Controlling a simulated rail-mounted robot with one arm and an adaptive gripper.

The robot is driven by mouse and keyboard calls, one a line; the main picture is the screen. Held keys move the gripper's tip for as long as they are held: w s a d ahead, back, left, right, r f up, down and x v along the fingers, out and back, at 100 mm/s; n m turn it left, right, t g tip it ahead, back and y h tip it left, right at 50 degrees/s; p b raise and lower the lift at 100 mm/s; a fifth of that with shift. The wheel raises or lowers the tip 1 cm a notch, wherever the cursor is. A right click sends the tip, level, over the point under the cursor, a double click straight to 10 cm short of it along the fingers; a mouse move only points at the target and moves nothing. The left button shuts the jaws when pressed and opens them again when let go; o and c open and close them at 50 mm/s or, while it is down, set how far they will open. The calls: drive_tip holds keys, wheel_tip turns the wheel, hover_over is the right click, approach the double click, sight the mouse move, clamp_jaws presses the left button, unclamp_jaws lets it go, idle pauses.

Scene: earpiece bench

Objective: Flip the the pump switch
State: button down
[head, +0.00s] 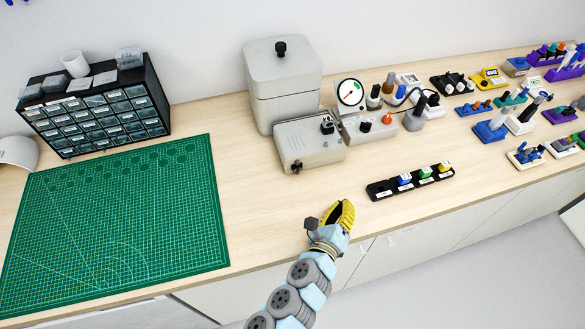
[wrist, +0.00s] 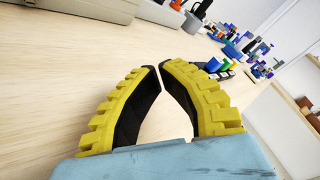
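A low grey box (head: 306,152) stands at the back middle of the bench in the head view. I cannot read any label that marks the pump switch. My gripper (head: 346,205) is over the front bench edge, apart from these boxes. In the wrist view its yellow-backed fingers (wrist: 157,67) nearly meet at the tips, with nothing between them.
A black strip with coloured blocks (head: 411,182) lies right of my gripper. A tall grey lidded container (head: 283,85) stands behind the low box. A green cutting mat (head: 115,220) and a drawer cabinet (head: 97,108) are at left. Bench between mat and strip is clear.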

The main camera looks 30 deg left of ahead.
sight(317, 211)
drive_tip(key=shift+s+a+f+m+g+y+p, duration=0.1)
drive_tip(key=shift+s+a+f+m+g+y, duration=0.2)
drive_tip(key=shift+a+y, duration=0.5)
drive_tip(key=shift+s+a+f+m+g+y+p, duration=0.1)
drive_tip(key=shift+s+a+m+g+y, duration=0.3)
drive_tip(key=shift+a, duration=0.8)
drive_tip(key=shift+s+a+f+m+g+y+p, duration=0.15)
drive_tip(key=shift+s+a+g+y, duration=0.35)
drive_tip(key=shift+a, duration=0.5)
drive_tip(key=shift+w, duration=0.2)
drive_tip(key=shift+w+a+p, duration=0.35)
drive_tip(key=shift+w+a, duration=0.55)
drive_tip(key=shift+a, duration=0.25)
drive_tip(key=shift+w+a+p, duration=0.3)
drive_tip(key=shift+w+a, duration=0.65)
drive_tip(key=shift+a, duration=0.2)
drive_tip(key=shift+w+a+p, duration=0.35)
drive_tip(key=shift+w+a, duration=0.55)
drive_tip(key=shift+a, duration=0.25)
drive_tip(key=shift+w+a, duration=0.1)
drive_tip(key=shift+w+a, duration=0.15)
drive_tip(key=shift+a, duration=0.05)
drive_tip(key=shift+w+a, duration=0.2)
drive_tip(key=shift+s, duration=0.1)
drive_tip(key=shift+s+d, duration=0.4)
drive_tip(key=shift+d, duration=0.1)
